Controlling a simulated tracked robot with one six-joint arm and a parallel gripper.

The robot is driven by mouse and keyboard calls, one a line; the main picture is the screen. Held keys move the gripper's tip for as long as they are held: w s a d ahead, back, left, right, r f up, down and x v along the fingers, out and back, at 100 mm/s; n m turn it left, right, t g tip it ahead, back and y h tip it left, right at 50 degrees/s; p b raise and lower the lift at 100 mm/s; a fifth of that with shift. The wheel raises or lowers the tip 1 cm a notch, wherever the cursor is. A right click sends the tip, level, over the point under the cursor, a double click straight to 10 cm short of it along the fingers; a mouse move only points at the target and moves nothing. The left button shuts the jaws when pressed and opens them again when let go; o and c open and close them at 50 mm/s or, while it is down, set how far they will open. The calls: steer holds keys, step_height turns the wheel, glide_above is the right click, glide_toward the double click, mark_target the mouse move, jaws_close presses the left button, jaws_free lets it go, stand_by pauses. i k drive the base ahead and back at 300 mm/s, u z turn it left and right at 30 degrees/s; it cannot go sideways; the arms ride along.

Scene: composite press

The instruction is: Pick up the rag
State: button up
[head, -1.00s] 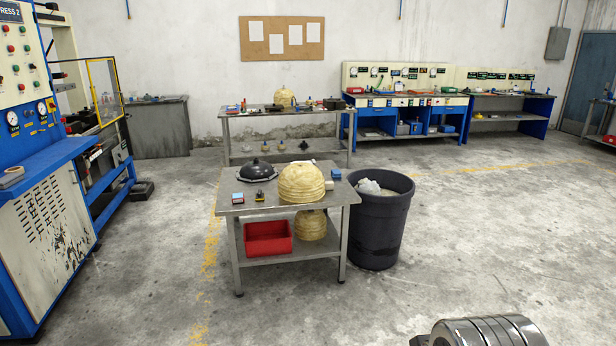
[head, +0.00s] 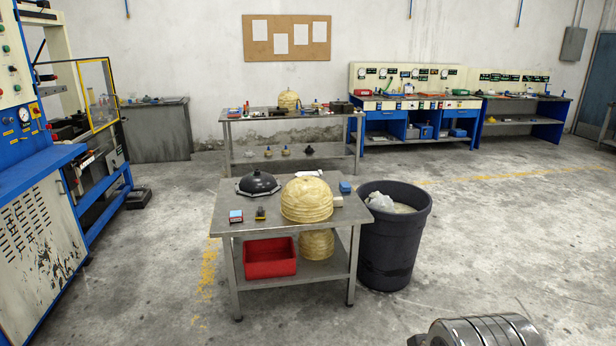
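I cannot clearly make out a rag. A flat white piece (head: 309,174), perhaps cloth or paper, lies on the near metal table (head: 270,227) behind the yellowish ribbed dome (head: 306,200), which partly hides it. Whitish crumpled material (head: 380,202) sits in the dark bin (head: 392,245) right of the table. My gripper's fingers are not in view; only a shiny ribbed metal part, likely mine, shows at the bottom right.
A black lid-like mould (head: 259,184) and small blue-topped blocks share the tabletop; a red tray (head: 269,259) is on the shelf below. A blue press (head: 40,215) stands left. A second table (head: 290,128) stands behind. Floor is open in front and right.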

mark_target(345, 187)
steer(key=u, duration=0.1)
steer(key=i, duration=2.15)
steer(key=u, duration=0.3)
steer(key=i, duration=1.75)
steer(key=u, duration=0.05)
